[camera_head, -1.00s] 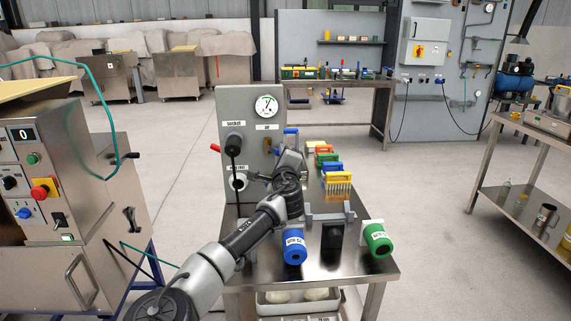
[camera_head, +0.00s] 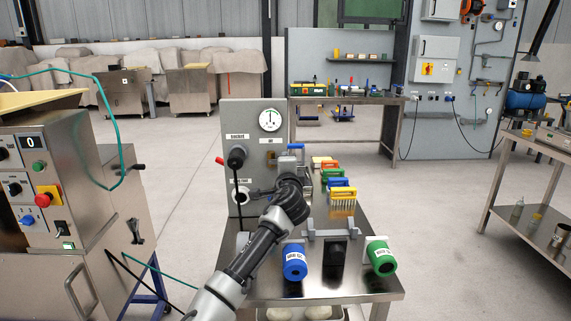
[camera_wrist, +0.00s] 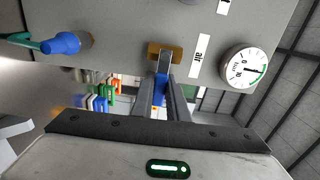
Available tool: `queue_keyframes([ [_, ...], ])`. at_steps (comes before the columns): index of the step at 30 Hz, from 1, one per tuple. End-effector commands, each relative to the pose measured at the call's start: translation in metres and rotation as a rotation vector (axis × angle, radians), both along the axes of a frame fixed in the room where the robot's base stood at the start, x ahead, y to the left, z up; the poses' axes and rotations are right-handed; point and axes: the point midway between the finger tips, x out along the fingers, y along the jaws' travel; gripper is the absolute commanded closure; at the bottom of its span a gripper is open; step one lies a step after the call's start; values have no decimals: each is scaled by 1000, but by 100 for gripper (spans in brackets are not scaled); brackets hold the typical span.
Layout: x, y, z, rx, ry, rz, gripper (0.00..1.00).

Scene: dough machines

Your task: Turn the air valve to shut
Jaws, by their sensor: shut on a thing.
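The air valve shows in the wrist view as a brass block (camera_wrist: 165,52) on a grey panel, beside the label "air", with a blue lever (camera_wrist: 160,92) standing out from it. My gripper (camera_wrist: 163,88) has its two fingers close together on either side of the lever, shut on it.
Brushes with coloured handles (camera_head: 342,193) stand on the steel table (camera_head: 355,270) right of my gripper. Blue (camera_head: 295,262) and green (camera_head: 380,258) cylinders are at its front. A black cable hangs from the panel's socket (camera_head: 237,157). A machine (camera_head: 65,190) stands left.

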Motion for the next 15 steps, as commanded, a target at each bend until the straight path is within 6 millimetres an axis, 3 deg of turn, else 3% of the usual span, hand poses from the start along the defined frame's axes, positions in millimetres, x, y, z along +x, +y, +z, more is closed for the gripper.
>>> queue_keyframes([
  [7, 0, 0, 1, -6, -1, 0, 100],
  [8, 0, 0, 1, -6, -1, 0, 83],
  [10, 0, 0, 1, -5, -1, 0, 71],
  [15, 0, 0, 1, -3, -1, 0, 67],
])
